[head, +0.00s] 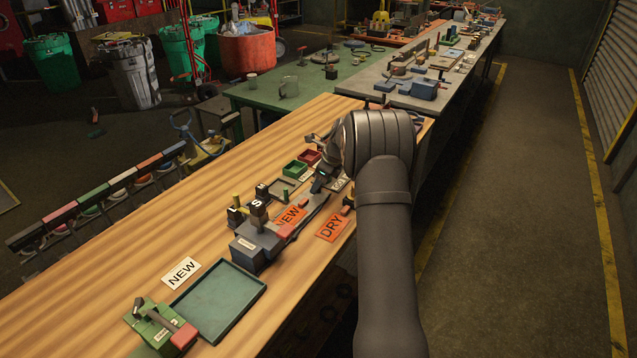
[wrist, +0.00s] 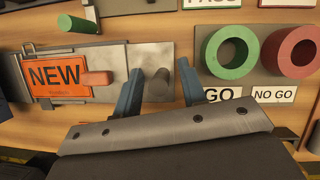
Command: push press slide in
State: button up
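In the wrist view a grey metal slide plate (wrist: 112,58) lies at the left with an orange NEW card (wrist: 55,75) on it. A salmon tab (wrist: 97,78) sticks out from the card's right side. Right of it a grey round post (wrist: 158,85) stands on a grey plate (wrist: 150,52). My gripper (wrist: 161,92) is open, with one blue finger on each side of the post as seen from here. I cannot tell whether either finger touches anything. In the head view an orange NEW card (head: 291,217) lies beside the grey fixture (head: 258,240); my arm hides the gripper.
Green (wrist: 230,52) and red (wrist: 291,52) rings stand above GO and NO GO labels, close right of my gripper. In the head view a teal tray (head: 218,300) and a green fixture (head: 155,325) sit toward the front. Bare wood lies left of them.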

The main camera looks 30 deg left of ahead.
aim_at(302, 200)
grip_shut()
jog(key=shift+s, duration=0.1)
jog(key=s, duration=0.7)
jog(key=shift+s, duration=0.4)
grip_release()
jog(key=shift+s, duration=0.1)
